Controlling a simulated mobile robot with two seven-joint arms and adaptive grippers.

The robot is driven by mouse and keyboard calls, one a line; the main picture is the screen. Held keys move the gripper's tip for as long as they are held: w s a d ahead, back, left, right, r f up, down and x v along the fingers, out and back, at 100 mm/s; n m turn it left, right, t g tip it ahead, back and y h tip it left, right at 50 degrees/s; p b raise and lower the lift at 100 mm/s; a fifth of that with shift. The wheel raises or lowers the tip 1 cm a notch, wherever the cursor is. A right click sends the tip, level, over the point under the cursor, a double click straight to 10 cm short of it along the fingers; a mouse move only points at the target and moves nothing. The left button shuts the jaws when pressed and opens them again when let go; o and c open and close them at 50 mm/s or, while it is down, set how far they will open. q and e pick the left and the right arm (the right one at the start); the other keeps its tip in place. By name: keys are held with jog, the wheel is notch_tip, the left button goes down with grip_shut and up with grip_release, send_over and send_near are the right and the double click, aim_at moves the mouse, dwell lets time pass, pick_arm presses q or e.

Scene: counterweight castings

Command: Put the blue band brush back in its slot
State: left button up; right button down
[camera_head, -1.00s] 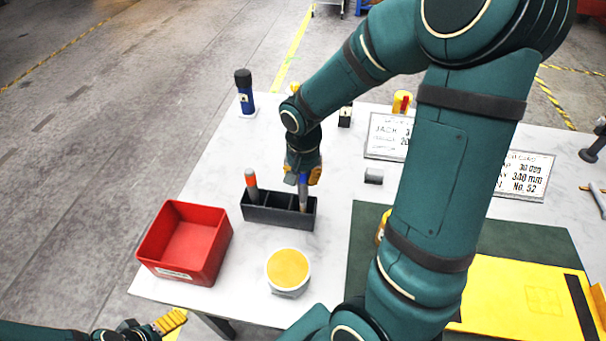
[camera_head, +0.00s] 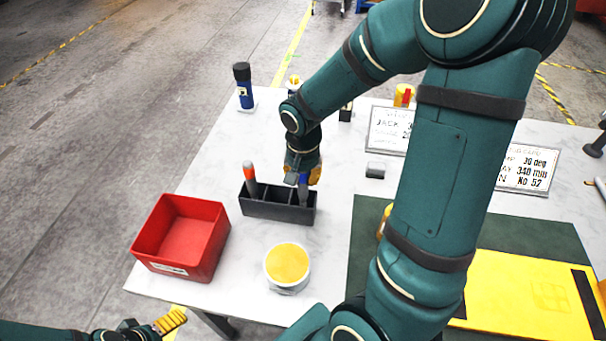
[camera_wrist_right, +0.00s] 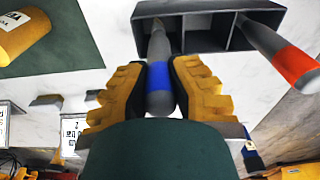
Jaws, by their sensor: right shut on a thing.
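The blue band brush (camera_head: 303,186) has a grey handle with a blue band. My right gripper (camera_head: 303,174) is shut on it at the band, above the black slotted holder (camera_head: 277,209). In the right wrist view the brush (camera_wrist_right: 159,76) stands between the ridged yellow fingers, its far end inside an end compartment of the holder (camera_wrist_right: 268,14). Whether it touches the bottom is hidden. An orange band brush (camera_head: 250,178) leans in the opposite end compartment. My left gripper (camera_head: 171,321) is at the lower left, off the table; its opening is unclear.
A red bin (camera_head: 183,238) stands left of the holder, and a round tub with a yellow top (camera_head: 287,265) in front. A small grey block (camera_head: 375,170) and sign cards (camera_head: 388,131) lie to the right. My right arm covers much of the table.

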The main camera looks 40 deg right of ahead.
jog(key=shift+f+b, duration=0.55)
jog(key=shift+f, duration=0.1)
jog(key=c, duration=1)
grip_release()
jog(key=shift+o, duration=0.2)
jog(key=shift+r, duration=0.1)
jog(key=r, duration=1.2)
jog(key=shift+s+a, duration=0.25)
jog(key=shift+s, duration=0.1)
